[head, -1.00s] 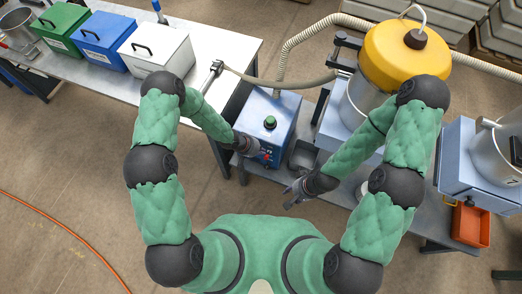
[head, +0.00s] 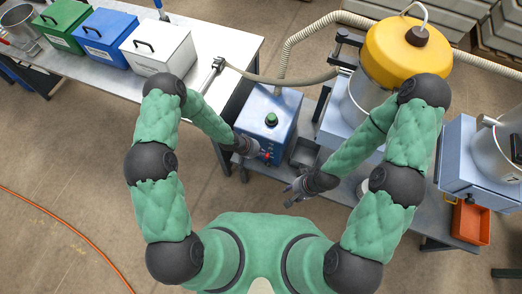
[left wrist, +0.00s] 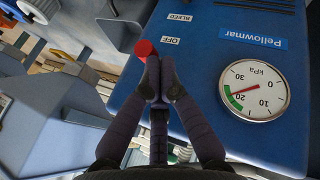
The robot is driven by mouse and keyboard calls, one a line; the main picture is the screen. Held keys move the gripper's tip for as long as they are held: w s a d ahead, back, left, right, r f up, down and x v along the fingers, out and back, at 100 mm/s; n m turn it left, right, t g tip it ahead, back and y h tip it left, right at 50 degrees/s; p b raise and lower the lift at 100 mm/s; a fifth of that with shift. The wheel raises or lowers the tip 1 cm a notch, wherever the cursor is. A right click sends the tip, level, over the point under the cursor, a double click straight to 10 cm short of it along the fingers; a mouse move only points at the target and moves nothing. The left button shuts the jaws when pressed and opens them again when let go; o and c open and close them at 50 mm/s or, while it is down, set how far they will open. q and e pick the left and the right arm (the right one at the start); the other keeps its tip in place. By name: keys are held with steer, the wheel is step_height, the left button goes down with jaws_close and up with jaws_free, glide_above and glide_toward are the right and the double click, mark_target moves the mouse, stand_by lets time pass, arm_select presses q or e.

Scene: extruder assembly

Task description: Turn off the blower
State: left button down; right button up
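The blower is a blue box (head: 268,117) with a green knob on top and a hose at its back. In the left wrist view its blue front panel (left wrist: 200,75) carries a pressure gauge (left wrist: 254,90), its needle in the green band, and BLEED and OFF labels. A red knob (left wrist: 145,48) sits at the panel's edge near the OFF label. My left gripper (left wrist: 159,72) is shut, its fingertips together just by the red knob; whether they touch it I cannot tell. My right gripper (head: 288,196) looks open and empty, low beside the blower.
A yellow-lidded drum (head: 405,48) stands right of the blower, with a hose (head: 300,78) running past. A table (head: 215,55) with green, blue and white bins is at the upper left. An orange bin (head: 471,222) is at the right.

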arm_select(q)
steer(key=shift+s+a+f+b, duration=0.15)
steer(key=shift+s+f+b, duration=0.4)
steer(key=shift+f+b, duration=0.3)
steer(key=shift+r+p, duration=0.75)
